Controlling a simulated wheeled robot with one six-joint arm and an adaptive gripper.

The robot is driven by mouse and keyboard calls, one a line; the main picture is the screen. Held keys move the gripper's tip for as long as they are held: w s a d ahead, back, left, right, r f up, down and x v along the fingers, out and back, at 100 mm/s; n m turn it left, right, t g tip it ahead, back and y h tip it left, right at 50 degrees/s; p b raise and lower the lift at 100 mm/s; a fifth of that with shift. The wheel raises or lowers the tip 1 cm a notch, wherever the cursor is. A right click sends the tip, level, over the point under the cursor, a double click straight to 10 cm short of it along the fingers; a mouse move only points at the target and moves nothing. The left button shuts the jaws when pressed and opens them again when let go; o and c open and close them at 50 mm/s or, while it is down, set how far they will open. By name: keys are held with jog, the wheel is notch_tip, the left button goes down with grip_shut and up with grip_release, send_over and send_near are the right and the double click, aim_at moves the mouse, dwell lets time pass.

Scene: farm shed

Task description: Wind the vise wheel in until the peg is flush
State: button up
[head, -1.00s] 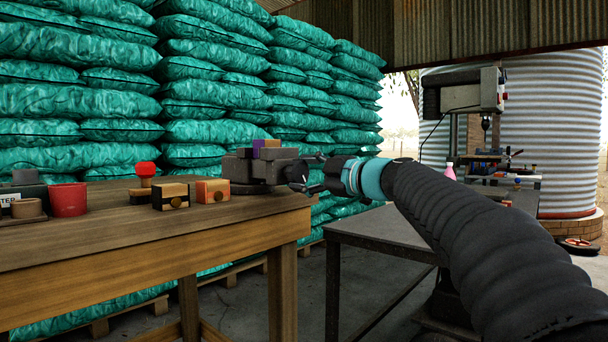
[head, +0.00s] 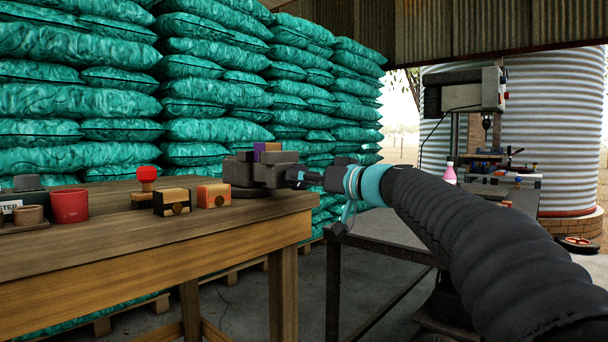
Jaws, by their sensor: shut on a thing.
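The dark grey vise (head: 250,172) stands on the right end of the wooden bench. A purple piece (head: 259,148) and an orange-brown piece (head: 272,147) show at the top of its jaws; I cannot tell which is the peg or whether it is flush. My gripper (head: 305,177) is at the vise's right side, where the wheel is, and is shut on the wheel. The wheel is mostly hidden by my gripper and too small to make out clearly.
On the wooden bench (head: 120,250) stand a black-and-tan block (head: 172,202), an orange block (head: 213,194), a red-topped stamp (head: 146,178) and a red cup (head: 69,205). A dark metal table (head: 385,235) is to the right. Teal sacks (head: 200,90) are stacked behind.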

jog(key=m+p, duration=0.1)
jog(key=m, duration=0.1)
jog(key=m+p, duration=0.1)
jog(key=m, duration=0.2)
jog(key=m+p, duration=0.1)
jog(key=m, duration=0.2)
jog(key=shift+d+r, duration=0.1)
jog(key=shift+r, duration=0.2)
jog(key=m+p, duration=0.3)
jog(key=m, duration=0.2)
jog(key=shift+m, duration=0.3)
jog(key=shift+f+m+p, duration=0.3)
jog(key=shift+m+p, duration=0.05)
jog(key=shift+m, duration=0.55)
jog(key=o, duration=1.3)
jog(key=shift+d, duration=0.25)
jog(key=shift+a, duration=0.3)
